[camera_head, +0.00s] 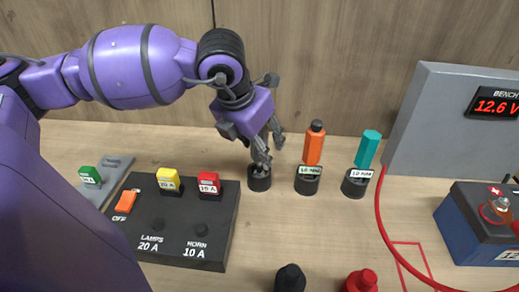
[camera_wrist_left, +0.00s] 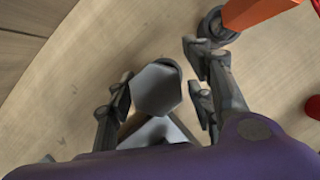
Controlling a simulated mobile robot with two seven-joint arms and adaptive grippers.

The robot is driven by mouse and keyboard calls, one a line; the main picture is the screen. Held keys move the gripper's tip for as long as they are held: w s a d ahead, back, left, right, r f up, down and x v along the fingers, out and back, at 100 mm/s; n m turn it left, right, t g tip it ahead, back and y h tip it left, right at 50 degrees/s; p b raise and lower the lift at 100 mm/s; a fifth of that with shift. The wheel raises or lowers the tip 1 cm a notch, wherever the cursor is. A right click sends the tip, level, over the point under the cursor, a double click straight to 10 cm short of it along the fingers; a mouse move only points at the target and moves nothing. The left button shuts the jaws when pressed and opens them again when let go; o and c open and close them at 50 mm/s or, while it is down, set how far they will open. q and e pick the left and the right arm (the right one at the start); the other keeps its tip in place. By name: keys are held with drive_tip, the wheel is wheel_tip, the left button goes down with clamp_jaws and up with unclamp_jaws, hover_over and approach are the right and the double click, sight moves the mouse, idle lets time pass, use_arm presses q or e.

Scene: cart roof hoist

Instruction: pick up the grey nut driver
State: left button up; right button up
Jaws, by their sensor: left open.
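The grey nut driver (camera_wrist_left: 157,90) shows in the left wrist view as a grey hexagonal handle seen from above, between my two fingers. In the head view it is mostly hidden behind my fingers, above its black round holder (camera_head: 260,180). My left gripper (camera_head: 267,150) points down over this holder. Its fingers are open, one on each side of the handle, with a visible gap on the right finger's side. Whether the left finger touches the handle I cannot tell. My right gripper is not in view.
An orange driver (camera_head: 314,146) and a teal driver (camera_head: 368,149) stand in holders to the right. A black fuse panel (camera_head: 170,225) lies front left. A grey bench unit (camera_head: 440,120), a red cable (camera_head: 385,240) and a battery (camera_head: 470,235) are at the right.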

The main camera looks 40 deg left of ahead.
use_arm(q)
drive_tip(key=shift+f, duration=0.15)
clamp_jaws()
drive_tip(key=shift+w, duration=0.1)
idle(0.3)
